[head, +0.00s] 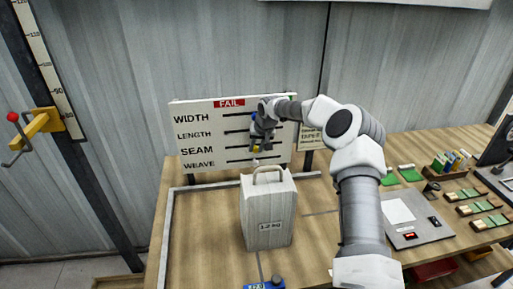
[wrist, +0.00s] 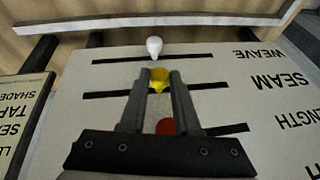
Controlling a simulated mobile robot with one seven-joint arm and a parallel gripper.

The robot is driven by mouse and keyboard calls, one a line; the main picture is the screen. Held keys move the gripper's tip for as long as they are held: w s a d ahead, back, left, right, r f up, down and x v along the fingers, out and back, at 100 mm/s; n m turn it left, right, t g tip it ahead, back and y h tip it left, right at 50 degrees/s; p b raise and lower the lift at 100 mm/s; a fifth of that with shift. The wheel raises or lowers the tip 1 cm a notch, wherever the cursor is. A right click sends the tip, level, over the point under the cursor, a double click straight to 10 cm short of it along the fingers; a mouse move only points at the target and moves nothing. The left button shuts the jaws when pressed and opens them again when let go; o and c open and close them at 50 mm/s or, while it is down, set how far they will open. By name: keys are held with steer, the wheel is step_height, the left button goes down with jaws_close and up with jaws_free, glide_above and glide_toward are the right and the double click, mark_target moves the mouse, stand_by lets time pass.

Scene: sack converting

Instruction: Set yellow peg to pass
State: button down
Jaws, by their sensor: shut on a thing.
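The white board (head: 205,115) has rows labelled WIDTH, LENGTH, SEAM and WEAVE, each with a dark horizontal slot. A red FAIL sign (head: 229,103) heads its left side. A green sign (head: 290,98) at the top right is mostly hidden by my arm. The yellow peg (wrist: 160,76) sits near the middle of the SEAM slot, and also shows in the head view (head: 256,149). My gripper (wrist: 159,84) is shut on it. In the wrist view the board appears upside down, with the labels on the right.
A white peg (wrist: 153,46) is mid-slot in the WEAVE row. A red peg (wrist: 166,127) is between my fingers' bases in view, in the LENGTH row. A blue peg (head: 253,117) shows by the WIDTH row. A white sack (head: 268,215) stands before the board.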

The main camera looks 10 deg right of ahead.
steer(key=d, duration=0.9)
steer(key=shift+b, duration=0.4)
steer(key=c, duration=0.6)
jaws_free()
steer(key=shift+d, duration=0.1)
steer(key=b, duration=0.2)
glide_toward(281, 143)
steer(key=s+r, duration=0.7)
steer(key=r, duration=0.2)
steer(key=shift+a+r, duration=0.2)
steer(key=shift+a, duration=0.05)
